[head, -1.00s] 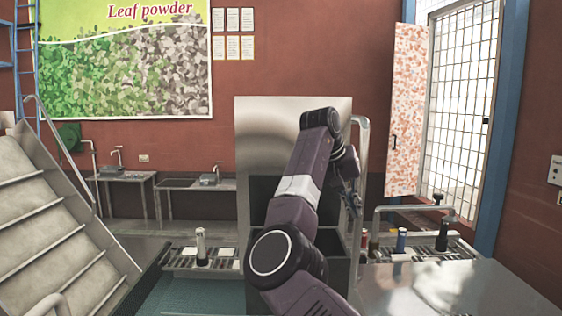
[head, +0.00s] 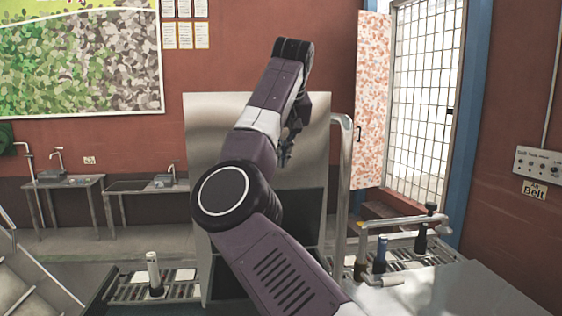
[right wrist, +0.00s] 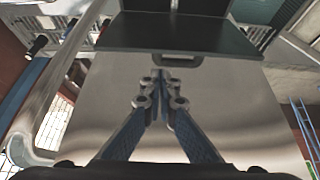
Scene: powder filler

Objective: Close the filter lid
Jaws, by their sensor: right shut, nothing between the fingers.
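The filter lid appears to be the large upright metal panel (head: 215,125) behind my right arm in the head view. It stands raised at the back of a dark open box (head: 308,212). In the right wrist view the panel (right wrist: 235,110) fills the middle, with the dark box edge (right wrist: 190,35) above it and a small handle (right wrist: 185,65) near that edge. My right gripper (head: 286,155) is in front of the panel's right part. Its fingers (right wrist: 160,76) are shut and empty. I cannot tell whether they touch the panel. My arm hides part of the panel and box.
A bent metal pipe (head: 344,170) stands right of the panel. A metal table (head: 460,292) is at the lower right, beside a conveyor with bottles (head: 380,254). Stairs (head: 30,285) are at the lower left. Sinks stand by the back wall.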

